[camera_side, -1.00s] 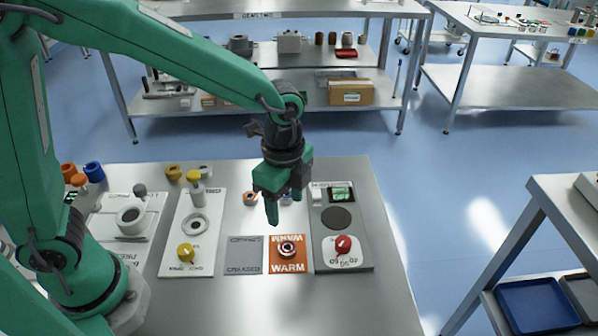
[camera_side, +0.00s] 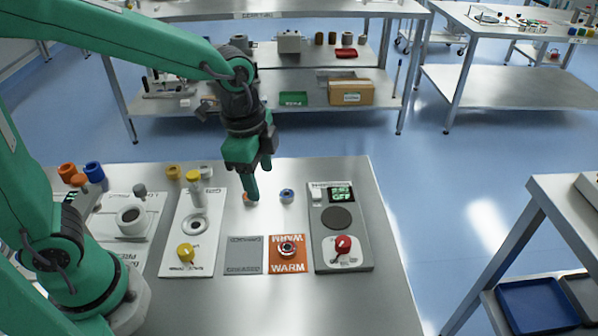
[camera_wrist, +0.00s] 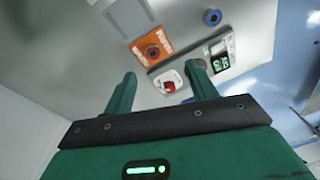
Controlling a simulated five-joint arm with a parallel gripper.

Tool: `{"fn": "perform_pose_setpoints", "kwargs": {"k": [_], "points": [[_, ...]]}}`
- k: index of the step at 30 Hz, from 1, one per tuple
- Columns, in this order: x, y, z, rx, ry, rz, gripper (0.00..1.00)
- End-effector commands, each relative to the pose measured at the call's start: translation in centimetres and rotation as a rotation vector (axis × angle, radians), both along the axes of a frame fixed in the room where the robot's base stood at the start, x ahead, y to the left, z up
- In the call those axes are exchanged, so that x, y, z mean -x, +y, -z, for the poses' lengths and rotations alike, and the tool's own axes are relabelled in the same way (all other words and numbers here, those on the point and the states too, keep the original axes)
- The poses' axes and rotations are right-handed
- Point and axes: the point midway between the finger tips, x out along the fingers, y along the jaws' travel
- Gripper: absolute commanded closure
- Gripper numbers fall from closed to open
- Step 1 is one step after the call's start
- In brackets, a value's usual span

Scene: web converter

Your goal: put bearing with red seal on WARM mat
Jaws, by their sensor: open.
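The bearing with a red seal (camera_side: 288,247) lies on the orange WARM mat (camera_side: 288,267), near its middle. In the wrist view the bearing (camera_wrist: 152,51) also sits on the WARM mat (camera_wrist: 140,45), beyond my fingers. My gripper (camera_side: 259,183) is open with nothing between its fingers. It is above the back part of the bench, up and left of the mat in the side view and apart from the bearing. Both fingers (camera_wrist: 161,74) show in the wrist view.
A blue-sealed bearing (camera_side: 287,195) lies behind the mat. An orange-ringed bearing (camera_side: 246,199) is partly hidden by my finger. The grey GREASED mat (camera_side: 243,268) is left of WARM. A heater unit with a red knob (camera_side: 343,244) stands right; a white press board (camera_side: 207,245) stands left.

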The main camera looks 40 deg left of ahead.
Motion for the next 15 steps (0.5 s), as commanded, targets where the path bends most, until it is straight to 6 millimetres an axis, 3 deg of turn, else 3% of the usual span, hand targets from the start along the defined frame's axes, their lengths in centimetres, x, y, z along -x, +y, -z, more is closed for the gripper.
{"fn": "perform_pose_setpoints", "kwargs": {"k": [6, 15], "points": [[2.0, 3.8, -3.0, 0.060, -0.086, -0.276, 0.43], [5.5, 8.0, -5.7, 0.156, -0.196, -0.642, 0.43]]}}
